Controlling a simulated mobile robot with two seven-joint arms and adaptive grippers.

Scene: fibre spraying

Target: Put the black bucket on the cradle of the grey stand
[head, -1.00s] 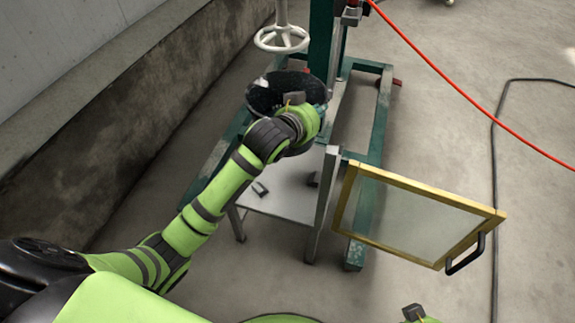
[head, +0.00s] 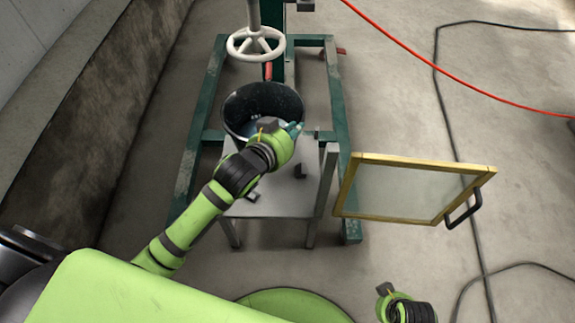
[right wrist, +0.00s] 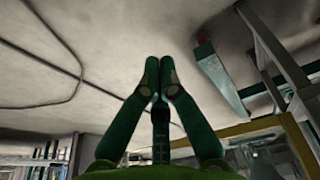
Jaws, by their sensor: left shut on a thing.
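The black bucket (head: 240,116) is in the head view, mouth up, below the white handwheel and at the far edge of the grey stand (head: 285,202). My left gripper (head: 295,128) is shut on the bucket's near right side; the fingers are mostly hidden by the wrist. I cannot tell whether the bucket touches the stand. Small dark blocks (head: 300,171) show on the stand top; the bucket and my arm cover part of it. My right gripper (right wrist: 156,68) has its fingertips together, with nothing seen between them, in the right wrist view.
A white handwheel (head: 256,45) hangs on a column just behind the bucket. A green frame (head: 338,110) surrounds the stand. A yellow-framed panel (head: 415,188) with a black handle juts out to the right. A red hose (head: 440,76) and black cable (head: 447,120) lie right.

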